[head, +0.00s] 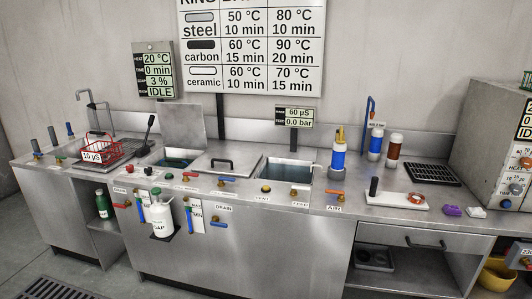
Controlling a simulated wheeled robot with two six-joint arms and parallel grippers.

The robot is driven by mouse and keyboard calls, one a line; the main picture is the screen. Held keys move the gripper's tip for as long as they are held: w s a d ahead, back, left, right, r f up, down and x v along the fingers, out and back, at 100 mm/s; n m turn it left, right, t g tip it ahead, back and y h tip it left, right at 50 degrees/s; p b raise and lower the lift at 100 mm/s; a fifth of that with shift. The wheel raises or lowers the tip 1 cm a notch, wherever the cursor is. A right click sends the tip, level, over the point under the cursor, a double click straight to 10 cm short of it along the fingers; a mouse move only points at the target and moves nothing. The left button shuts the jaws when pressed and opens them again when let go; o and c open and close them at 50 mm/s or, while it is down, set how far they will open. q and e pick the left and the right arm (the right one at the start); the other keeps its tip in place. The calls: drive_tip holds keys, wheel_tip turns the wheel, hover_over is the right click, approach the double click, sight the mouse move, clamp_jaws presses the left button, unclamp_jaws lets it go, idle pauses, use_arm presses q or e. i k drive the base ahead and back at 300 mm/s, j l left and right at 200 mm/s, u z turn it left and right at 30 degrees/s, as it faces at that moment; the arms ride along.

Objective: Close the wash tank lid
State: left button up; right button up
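A steel lid panel (181,127) stands upright, hinged open, at the back of the left tank opening (173,158). Dark teal liquid shows in that opening. To its right a flat steel lid (222,168) with a black handle (222,162) lies level on the counter. Right of that lid is a second open tank (284,171) with bluish liquid and no raised lid. No label names the wash tank clearly. Neither of my grippers is in view.
A red wire basket (95,150) tagged 10 µS sits over the sink at left. A black lever (148,130) rises beside the left tank. Several coloured valves line the front edge. A white bottle (160,215) hangs at the front. Blue bottles (339,155) stand at right.

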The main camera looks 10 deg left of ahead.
sight(181, 124)
drive_tip(key=i+l+u, duration=0.15)
drive_tip(key=i+u, duration=0.25)
drive_tip(key=i+l+u, duration=0.45)
drive_tip(key=i, duration=0.15)
drive_tip(key=i+l+u, duration=0.4)
drive_tip(key=i+j+z, duration=0.1)
drive_tip(key=i+j, duration=0.2)
drive_tip(key=i+j+z, duration=0.15)
drive_tip(key=j, duration=0.25)
drive_tip(key=i+j+z, duration=0.1)
drive_tip(key=i+j, duration=0.3)
drive_tip(key=i+j+z, duration=0.1)
drive_tip(key=i+j, duration=0.15)
drive_tip(key=j, duration=0.2)
